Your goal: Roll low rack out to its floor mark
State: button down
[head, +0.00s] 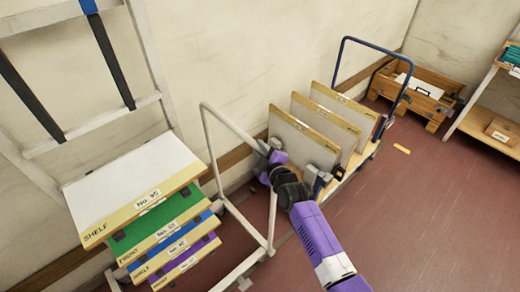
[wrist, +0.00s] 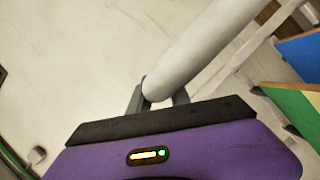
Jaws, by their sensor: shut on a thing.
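The low rack (head: 272,212) appears to be the white tubular frame in the middle of the head view, with a raised hoop handle. My gripper (head: 266,158) is at the right end of the hoop's top bar. In the wrist view my gripper (wrist: 160,95) is shut on a thick white tube (wrist: 200,50), one finger on each side. Stacked boards with yellow front edges (head: 150,205), white, green, blue and purple, are at the rack's left. I cannot tell whether the rack carries them. A short yellow mark (head: 401,149) lies on the red floor at right; whether it is this rack's mark is unclear.
A blue-handled cart (head: 345,42) with several upright boards (head: 327,120) stands close behind my gripper. A wooden crate (head: 428,90) is in the back corner, with shelving (head: 480,105) at far right. A tall white frame (head: 150,50) stands left. The red floor (head: 430,215) at right is clear.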

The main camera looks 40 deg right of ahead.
jog(key=shift+f, duration=0.1)
dwell(0.3)
jog(key=d+b, duration=2.5)
jog(key=shift+s, duration=0.15)
jog(key=shift+d+r, duration=0.1)
jog(key=shift+r, duration=0.1)
jog(key=c, duration=1.3)
grip_release()
jog(key=shift+d, duration=0.1)
jog(key=shift+o, duration=0.5)
jog(key=v, duration=0.7)
jog(key=shift+s+a, duration=0.25)
jog(key=shift+s, duration=0.05)
